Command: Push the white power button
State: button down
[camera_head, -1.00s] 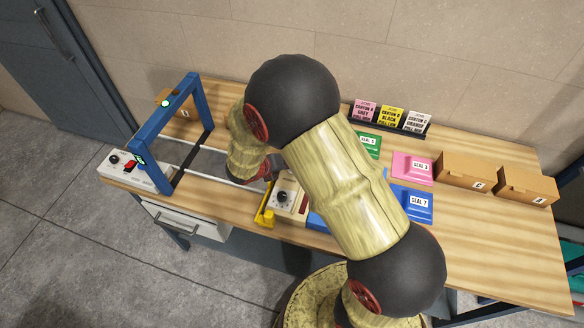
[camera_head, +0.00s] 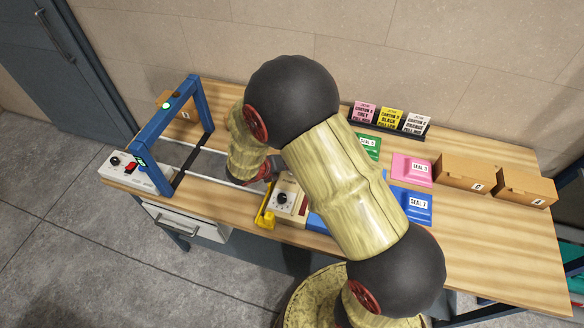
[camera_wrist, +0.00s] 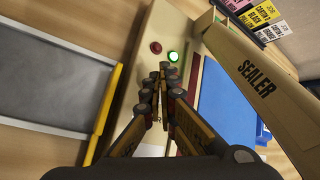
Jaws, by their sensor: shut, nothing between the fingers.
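The sealer is a cream box (camera_head: 288,185) with a black knob, near the front middle of the table. In the wrist view its cream top (camera_wrist: 128,88) carries a dark red round button (camera_wrist: 155,47) and a lit green round one (camera_wrist: 173,56). My gripper (camera_wrist: 164,72) is shut and empty, its fingertips over the cream top, just below the green light. I cannot tell whether they touch it. I cannot make out a white button; the fingers hide part of the panel. In the head view my arm hides the fingertips.
A tan bar marked SEALER (camera_wrist: 254,88) slants close to the right of my fingers. A yellow-edged grey plate (camera_wrist: 60,82) lies left. A blue frame (camera_head: 158,125) and a white control box (camera_head: 118,170) stand at the table's left. Seal packs and cartons (camera_head: 470,172) sit right.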

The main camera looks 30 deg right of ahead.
jog(key=shift+r+p, duration=0.3)
jog(key=shift+r, duration=0.3)
notch_tip(320, 180, up, 6)
jog(key=p, duration=0.5)
jog(key=shift+p, duration=0.3)
